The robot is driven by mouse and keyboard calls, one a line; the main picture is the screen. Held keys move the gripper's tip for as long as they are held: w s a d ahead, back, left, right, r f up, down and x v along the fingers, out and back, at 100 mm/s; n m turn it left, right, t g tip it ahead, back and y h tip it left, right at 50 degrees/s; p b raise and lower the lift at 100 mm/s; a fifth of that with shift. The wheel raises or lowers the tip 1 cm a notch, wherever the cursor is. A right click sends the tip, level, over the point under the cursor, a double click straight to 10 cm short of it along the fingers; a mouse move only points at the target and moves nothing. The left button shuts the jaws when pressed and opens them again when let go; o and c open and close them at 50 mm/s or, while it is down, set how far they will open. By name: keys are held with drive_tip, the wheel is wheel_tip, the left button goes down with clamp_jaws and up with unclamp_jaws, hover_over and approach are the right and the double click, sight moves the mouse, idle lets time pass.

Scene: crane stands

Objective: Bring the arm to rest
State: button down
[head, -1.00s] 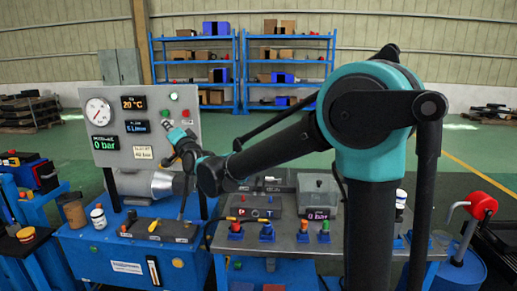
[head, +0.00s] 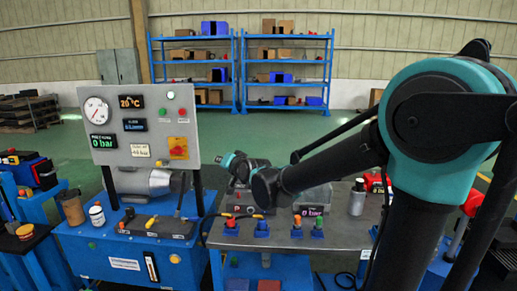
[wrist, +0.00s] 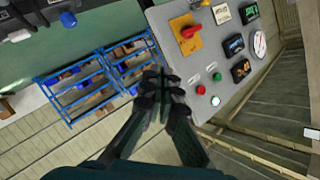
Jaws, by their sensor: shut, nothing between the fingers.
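My gripper (wrist: 163,88) is shut and empty in the wrist view, its fingers together in mid-air. In the head view my gripper (head: 226,160) is small and dark, just right of the grey control panel (head: 140,125) and above the grey workbench (head: 345,232). It appears apart from the panel. The panel also shows in the wrist view (wrist: 213,50), to the right of the fingers. My arm reaches from the right side across the bench, and its forearm hides part of the bench top.
A blue hydraulic unit (head: 95,262) stands under the panel. The panel carries a red knob on a yellow plate (head: 178,148). Several connectors stand along the bench's front edge, with a silver bottle (head: 357,197) to the right. Blue shelves (head: 290,72) stand far behind, with open floor before them.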

drive_tip(key=s+d+f+g+h, duration=0.2)
drive_tip(key=s+d+f, duration=0.35)
drive_tip(key=d, duration=0.35)
drive_tip(key=s+d+f+n+g+h, duration=0.1)
drive_tip(key=s+d+f+g+h, duration=0.1)
drive_tip(key=s+d+f, duration=0.45)
drive_tip(key=s+d+f+g+h, duration=0.2)
drive_tip(key=s+d+f+h, duration=0.15)
drive_tip(key=d+f, duration=0.5)
drive_tip(key=s+d+f+g, duration=0.2)
drive_tip(key=s+d+f, duration=0.3)
drive_tip(key=s+d, duration=0.4)
drive_tip(key=shift+s+f+g+h, duration=0.2)
drive_tip(key=shift+s+g+h, duration=0.25)
drive_tip(key=shift+s, duration=0.75)
